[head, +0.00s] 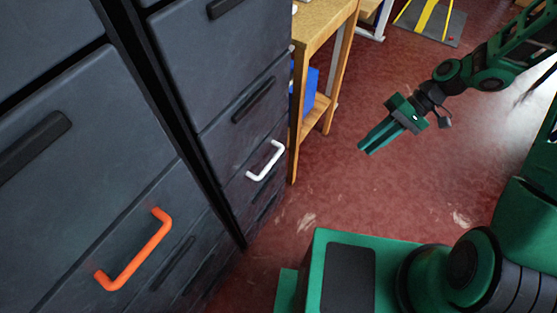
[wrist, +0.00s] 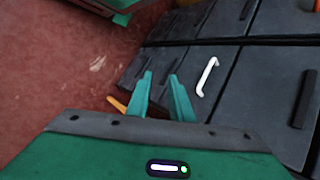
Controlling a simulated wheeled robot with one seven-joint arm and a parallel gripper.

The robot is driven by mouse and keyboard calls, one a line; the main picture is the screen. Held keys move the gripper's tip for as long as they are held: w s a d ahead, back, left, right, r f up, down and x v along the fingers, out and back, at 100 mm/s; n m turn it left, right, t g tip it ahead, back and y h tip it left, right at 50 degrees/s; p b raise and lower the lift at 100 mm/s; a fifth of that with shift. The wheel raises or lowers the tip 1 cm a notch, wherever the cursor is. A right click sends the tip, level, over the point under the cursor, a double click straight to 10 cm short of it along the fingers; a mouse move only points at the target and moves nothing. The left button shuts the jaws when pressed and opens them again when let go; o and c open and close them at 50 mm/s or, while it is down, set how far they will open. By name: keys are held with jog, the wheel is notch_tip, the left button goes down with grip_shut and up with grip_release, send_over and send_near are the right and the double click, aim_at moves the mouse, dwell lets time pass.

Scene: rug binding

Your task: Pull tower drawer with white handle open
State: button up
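The white handle (head: 265,160) is a bar on a lower drawer front (head: 240,188) of the dark grey tower. That drawer looks closed, flush with its neighbours. The handle also shows in the wrist view (wrist: 207,78), just right of my fingers in the picture. My gripper (head: 366,148) is in the air right of the tower, clear of the handle. In the wrist view my gripper's two green fingers (wrist: 161,76) stand apart with nothing between them. Nothing hides the handle.
A dark cabinet with an orange handle (head: 133,250) stands nearer, left of the tower. A wooden table (head: 322,22) stands just past the tower, with a blue item (head: 311,82) under it. Red floor (head: 325,195) lies open between tower and arm. My green base is at bottom right.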

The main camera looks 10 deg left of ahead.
jog(key=a+f+g+y, duration=0.2)
jog(key=a+f+y, duration=0.3)
jog(key=a, duration=0.5)
jog(key=y, duration=0.3)
send_near(271, 161)
jog(key=x, duration=0.6)
jog(key=f+x, duration=0.1)
jog(key=x, duration=0.3)
